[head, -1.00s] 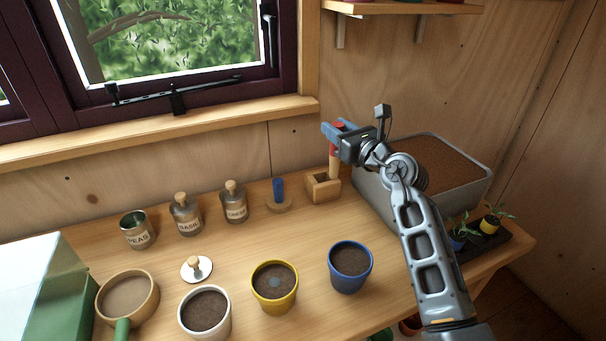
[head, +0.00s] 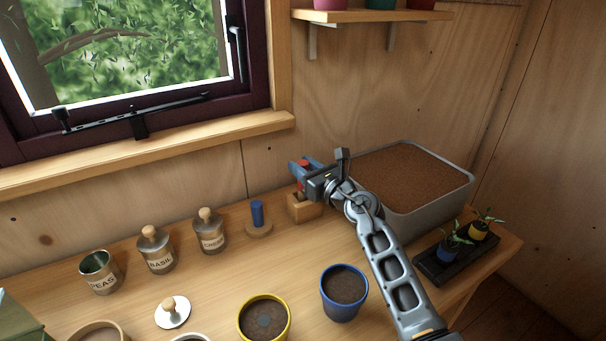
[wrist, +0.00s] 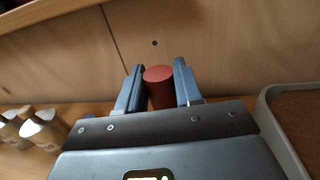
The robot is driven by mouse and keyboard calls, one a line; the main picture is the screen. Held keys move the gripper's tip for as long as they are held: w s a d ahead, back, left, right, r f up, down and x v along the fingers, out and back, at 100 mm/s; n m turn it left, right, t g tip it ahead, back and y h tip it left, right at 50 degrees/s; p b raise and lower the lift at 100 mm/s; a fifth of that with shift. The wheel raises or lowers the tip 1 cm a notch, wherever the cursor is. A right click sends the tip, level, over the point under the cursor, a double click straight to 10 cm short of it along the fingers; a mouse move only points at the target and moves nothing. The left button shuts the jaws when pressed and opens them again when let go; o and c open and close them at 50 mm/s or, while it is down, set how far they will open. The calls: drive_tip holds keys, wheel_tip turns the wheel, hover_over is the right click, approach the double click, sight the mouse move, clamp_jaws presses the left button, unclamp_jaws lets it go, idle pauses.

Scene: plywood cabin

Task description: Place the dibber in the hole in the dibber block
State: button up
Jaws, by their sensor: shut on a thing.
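My gripper (head: 305,171) is shut on the dibber, whose red top (head: 303,162) shows between the blue-grey fingers in the head view. The wrist view also shows the round red end of the dibber (wrist: 158,74) between the two fingers. The dibber block (head: 304,211), a small square wooden block, stands on the bench directly below my gripper. A short piece of the dibber's wooden shaft shows just above the block, pointing down. The hole and the dibber's tip are hidden, so I cannot tell how far the tip is inside.
A blue peg in a round wooden base (head: 258,228) stands left of the block, with labelled jars (head: 210,232) beyond it. A grey soil-filled tub (head: 425,205) is close on the right. Blue (head: 343,300) and yellow (head: 264,322) pots stand in front.

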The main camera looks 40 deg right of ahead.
drive_tip(key=shift+f, duration=0.5)
drive_tip(key=o, duration=1)
drive_tip(key=shift+o, duration=0.2)
drive_tip(key=s+a+b, duration=0.1)
drive_tip(key=s+a, duration=0.1)
drive_tip(key=s, duration=1)
